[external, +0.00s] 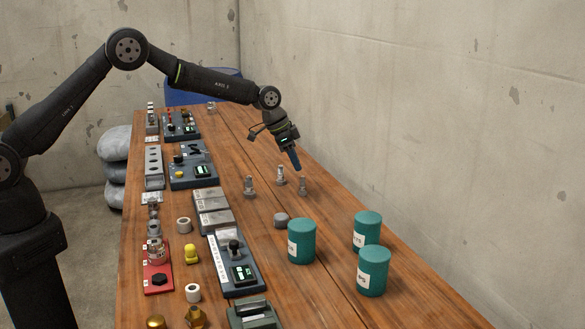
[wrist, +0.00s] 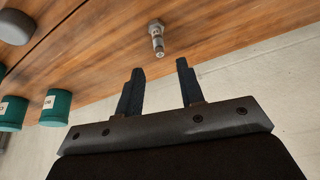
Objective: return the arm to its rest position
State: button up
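My gripper (external: 296,160) hangs over the right half of the wooden table (external: 340,262) in the external view, at the end of my outstretched arm. In the wrist view its two dark fingers (wrist: 159,85) stand apart with nothing between them. A grey metal bolt-like fitting (wrist: 156,38) stands on the table beyond the fingertips, apart from them. In the external view a fitting (external: 302,185) stands just below the gripper, with two similar fittings (external: 280,177) (external: 249,187) to its left.
Teal canisters (external: 302,241) (external: 367,230) (external: 373,271) stand at the front right. A grey cap (external: 281,219) lies behind them. Panels, grey blocks (external: 213,210), a red plate (external: 158,278) and small fittings fill the left side. A concrete wall (external: 450,110) runs close along the right.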

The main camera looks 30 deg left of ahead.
aim_at(306, 192)
jog(key=x, duration=0.8)
jog(key=shift+f, duration=0.35)
jog(key=shift+w+d+r, duration=0.1)
jog(key=shift+d+r, duration=0.05)
jog(key=shift+r, duration=1.45)
